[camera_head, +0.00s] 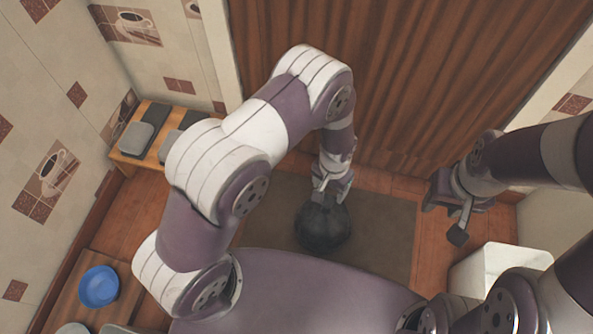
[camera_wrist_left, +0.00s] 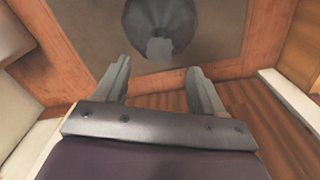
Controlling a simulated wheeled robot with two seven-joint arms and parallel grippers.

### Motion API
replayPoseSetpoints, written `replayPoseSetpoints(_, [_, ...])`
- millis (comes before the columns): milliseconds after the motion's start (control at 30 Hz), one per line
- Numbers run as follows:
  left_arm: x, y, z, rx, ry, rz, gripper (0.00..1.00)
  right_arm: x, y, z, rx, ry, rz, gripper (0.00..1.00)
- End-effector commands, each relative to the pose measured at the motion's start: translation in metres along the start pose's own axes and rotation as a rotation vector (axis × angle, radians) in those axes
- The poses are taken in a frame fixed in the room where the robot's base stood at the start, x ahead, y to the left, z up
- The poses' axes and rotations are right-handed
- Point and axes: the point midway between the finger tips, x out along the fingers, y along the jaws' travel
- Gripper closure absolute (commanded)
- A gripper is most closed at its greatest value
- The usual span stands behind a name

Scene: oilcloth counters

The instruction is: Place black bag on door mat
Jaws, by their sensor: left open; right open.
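The black bag (camera_head: 322,228), round and dark with a gathered top, stands over the brown door mat (camera_head: 385,235) in the head view and appears to rest on it. In the left wrist view the bag (camera_wrist_left: 160,25) is at the top, with the mat (camera_wrist_left: 215,45) around it. My left gripper (camera_head: 330,190) is right above the bag in the head view. In the wrist view its fingers (camera_wrist_left: 158,80) are spread, with nothing between them, and the bag lies beyond the tips. My right gripper (camera_head: 448,215) is open and empty, right of the mat.
A wooden bench (camera_head: 135,160) with grey shoes or pads stands at the left wall. A blue bowl (camera_head: 98,286) sits on a wooden surface at lower left. A white box (camera_head: 500,270) stands at the right. A brown corrugated door (camera_head: 420,80) closes off the back.

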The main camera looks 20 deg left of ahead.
Motion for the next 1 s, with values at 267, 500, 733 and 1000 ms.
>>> replayPoseSetpoints(267, [-0.148,-0.073,0.04,-0.202,0.071,-0.006,0.31,0.001,0.0,0.0,0.0,0.0,0.0,0.57])
replayPoseSetpoints(500, [-0.227,-0.1,0.137,-0.368,0.113,-0.021,0.31,0.001,0.0,0.0,0.0,0.0,0.0,0.57])
replayPoseSetpoints(733, [-0.233,-0.099,0.154,-0.39,0.113,-0.022,0.31,0.001,0.0,0.0,0.0,0.0,0.0,0.57])
replayPoseSetpoints(1000, [-0.262,-0.099,0.153,-0.388,0.113,-0.022,0.5,-0.029,0.0,-0.004,0.0,0.001,0.0,0.57])
